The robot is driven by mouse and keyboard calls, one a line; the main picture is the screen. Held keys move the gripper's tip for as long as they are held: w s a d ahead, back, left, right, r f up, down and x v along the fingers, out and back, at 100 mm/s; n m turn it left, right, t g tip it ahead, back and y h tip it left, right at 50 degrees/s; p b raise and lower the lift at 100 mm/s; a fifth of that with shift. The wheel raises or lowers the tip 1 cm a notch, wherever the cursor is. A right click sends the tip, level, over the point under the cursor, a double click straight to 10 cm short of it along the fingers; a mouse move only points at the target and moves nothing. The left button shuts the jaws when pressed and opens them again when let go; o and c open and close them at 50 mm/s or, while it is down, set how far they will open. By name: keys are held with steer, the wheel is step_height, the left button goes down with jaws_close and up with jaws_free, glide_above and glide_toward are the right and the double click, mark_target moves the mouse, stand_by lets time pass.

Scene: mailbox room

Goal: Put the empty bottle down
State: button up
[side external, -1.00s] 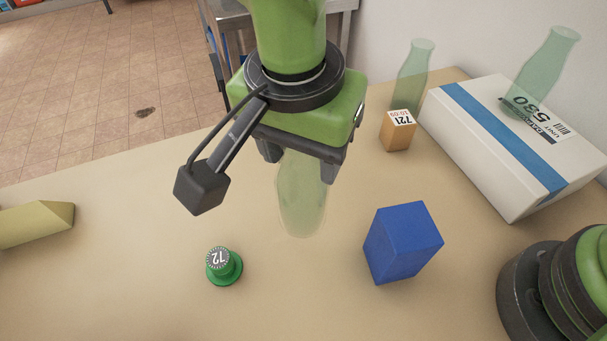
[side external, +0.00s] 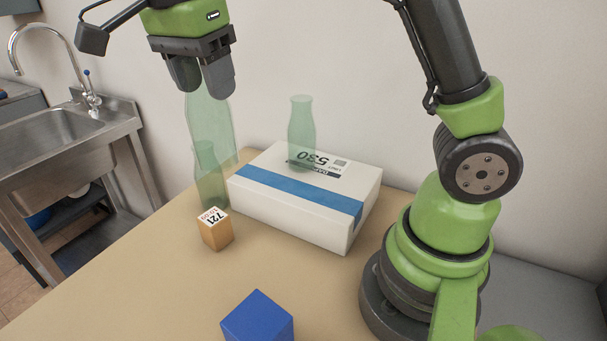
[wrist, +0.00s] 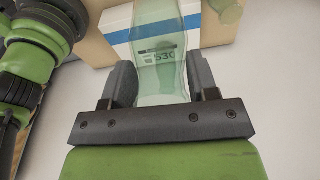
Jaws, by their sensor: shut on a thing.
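My gripper (side external: 203,88) is shut on a clear green bottle (side external: 213,128), which hangs below the fingers above the far end of the table. In the wrist view the held bottle (wrist: 160,72) is between the two fingers (wrist: 161,82). A second green bottle (side external: 208,180) stands on the table left of the white box; the held bottle overlaps it in the side view. A third green bottle (side external: 302,135) stands upright on the white box (side external: 300,215). The bottles are see-through and look empty. I cannot tell the exact gap beneath the held bottle.
An orange block (side external: 215,230) marked 721 sits in front of the standing bottle. A blue block (side external: 258,320) is at the front edge of the picture. A steel sink (side external: 60,135) stands left, beyond the table. The wall is behind. Bare tabletop (side external: 120,285) lies at left.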

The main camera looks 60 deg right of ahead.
steer(key=s+d+r+m+g, duration=0.1)
steer(key=s+d+r+m, duration=0.25)
steer(key=d, duration=0.45)
steer(key=s+d+r+m, duration=0.3)
steer(key=s+d+m, duration=0.2)
steer(key=d, duration=0.3)
steer(key=w+a+x, duration=0.1)
steer(key=x, duration=0.7)
steer(key=a+x, duration=0.2)
steer(key=x, duration=0.7)
steer(key=shift+w+f+y, duration=0.4)
steer(key=shift+w+f, duration=0.15)
steer(key=shift+f, duration=0.1)
steer(key=o, duration=1.1)
steer(key=shift+c, duration=0.2)
